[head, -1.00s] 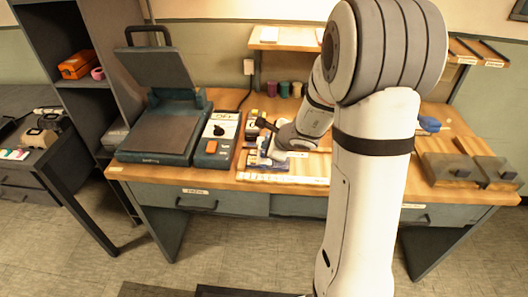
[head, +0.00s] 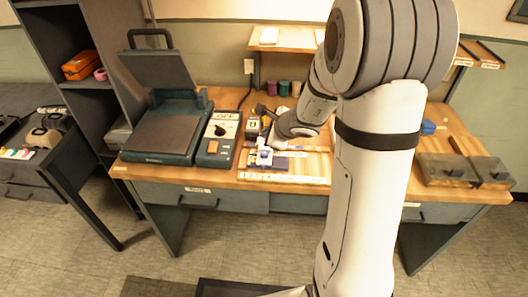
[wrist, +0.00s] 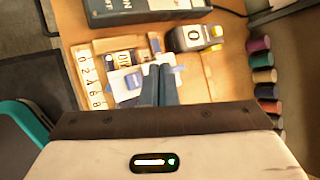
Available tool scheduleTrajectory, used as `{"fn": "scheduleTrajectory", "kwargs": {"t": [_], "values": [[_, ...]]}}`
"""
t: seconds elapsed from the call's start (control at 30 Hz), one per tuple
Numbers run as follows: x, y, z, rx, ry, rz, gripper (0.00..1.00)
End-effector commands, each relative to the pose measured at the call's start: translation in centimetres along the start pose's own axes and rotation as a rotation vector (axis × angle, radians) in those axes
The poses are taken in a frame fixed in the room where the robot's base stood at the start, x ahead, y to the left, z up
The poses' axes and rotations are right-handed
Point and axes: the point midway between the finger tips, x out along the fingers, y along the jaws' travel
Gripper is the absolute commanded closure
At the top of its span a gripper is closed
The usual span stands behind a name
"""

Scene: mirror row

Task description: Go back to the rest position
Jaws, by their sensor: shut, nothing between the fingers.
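My gripper (wrist: 159,86) shows in the wrist view with its two dark fingers together and nothing between them. It hangs above the wooden workbench (wrist: 205,85), over a small white card with blue pieces (wrist: 131,83). I cannot tell the exact gap to them. In the head view my arm reaches over the bench, and its wrist end is right of the control box (head: 217,138). The fingertips are hard to make out there.
A press with a raised lid (head: 163,125) stands left on the bench. A small counter block marked 0 (wrist: 194,38) and several coloured spools (wrist: 263,76) are close to my gripper. Grey blocks (head: 446,169) sit at the right. A shelf (head: 284,39) hangs behind.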

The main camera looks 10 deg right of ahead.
Motion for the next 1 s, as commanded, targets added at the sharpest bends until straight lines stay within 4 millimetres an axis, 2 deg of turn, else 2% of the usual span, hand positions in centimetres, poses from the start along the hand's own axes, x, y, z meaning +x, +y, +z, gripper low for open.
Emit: {"fn": "scheduleTrajectory", "kwargs": {"t": [0.4,0.53,0.67,0.8,0.9,1.0], "values": [[0.0,0.0,0.0,-0.002,-0.001,0.000,1.00],[-0.9,0.3,1.1,-0.073,-0.023,0.012,1.00],[-3.5,1.7,4.0,-0.289,-0.085,0.055,1.00],[-7.5,4.7,7.0,-0.619,-0.157,0.134,1.00],[-10.4,7.2,8.0,-0.857,-0.191,0.204,1.00],[-13.3,9.8,8.0,-1.088,-0.205,0.282,1.00]]}}
